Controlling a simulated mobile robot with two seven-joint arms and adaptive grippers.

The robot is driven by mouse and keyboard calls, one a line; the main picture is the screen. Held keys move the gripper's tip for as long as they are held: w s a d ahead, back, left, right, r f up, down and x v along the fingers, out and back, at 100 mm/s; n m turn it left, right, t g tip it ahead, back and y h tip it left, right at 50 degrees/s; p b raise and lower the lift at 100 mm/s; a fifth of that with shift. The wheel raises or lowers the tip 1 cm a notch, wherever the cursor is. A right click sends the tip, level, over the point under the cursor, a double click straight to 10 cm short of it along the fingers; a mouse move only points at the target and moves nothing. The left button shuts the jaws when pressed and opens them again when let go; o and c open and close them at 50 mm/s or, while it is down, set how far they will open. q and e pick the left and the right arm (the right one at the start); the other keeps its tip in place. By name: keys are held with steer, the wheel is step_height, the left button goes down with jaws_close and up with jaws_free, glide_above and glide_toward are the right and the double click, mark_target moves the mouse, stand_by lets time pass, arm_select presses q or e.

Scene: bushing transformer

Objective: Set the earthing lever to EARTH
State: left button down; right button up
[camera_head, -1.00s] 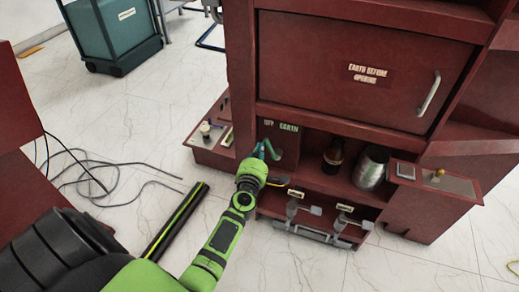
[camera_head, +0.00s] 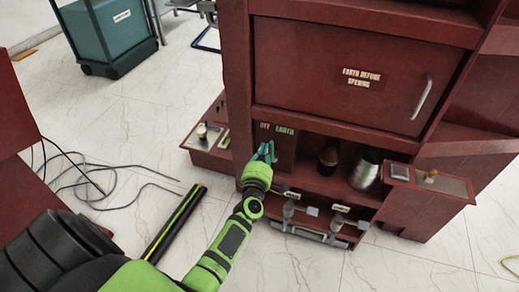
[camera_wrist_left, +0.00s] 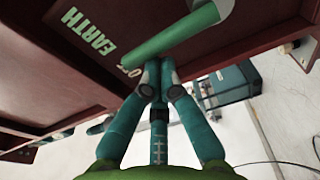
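The earthing lever is a green bar on the red cabinet, below the OFF and EARTH lettering. In the left wrist view the lever (camera_wrist_left: 165,40) slants from a thick green hub at upper right to a free end beside the OFF lettering (camera_wrist_left: 130,70); the EARTH lettering (camera_wrist_left: 90,35) lies farther left. My left gripper (camera_head: 266,152) is at the lever in the head view. In the left wrist view its fingers (camera_wrist_left: 159,66) converge, with the tips nearly together at the lever's lower edge. They do not visibly wrap around it; contact is unclear. My right gripper is out of view.
The cabinet's upper door (camera_head: 360,70) is closed. A dark bushing (camera_head: 328,160) and a metal cylinder (camera_head: 366,168) stand in the recess right of the lever. Several small levers (camera_head: 312,212) sit below. Cables (camera_head: 85,180) lie on the open floor at left.

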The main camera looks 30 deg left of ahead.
arm_select(q)
steer(key=shift+w+d+r+m+t+p, duration=0.15)
steer(key=shift+d+m, duration=0.25)
steer(key=shift+m, duration=0.4)
steer(key=shift+w+d+m+t+p, duration=0.15)
steer(key=shift+d+m, duration=0.3)
steer(key=shift+m, duration=0.35)
steer(key=shift+d+r+m+p, duration=0.15)
steer(key=shift+d+m, duration=0.25)
steer(key=shift+m, duration=0.4)
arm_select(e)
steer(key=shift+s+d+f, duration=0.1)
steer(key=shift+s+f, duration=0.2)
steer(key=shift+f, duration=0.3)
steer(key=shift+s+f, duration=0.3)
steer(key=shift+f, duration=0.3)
arm_select(q)
steer(key=shift+f, duration=0.1)
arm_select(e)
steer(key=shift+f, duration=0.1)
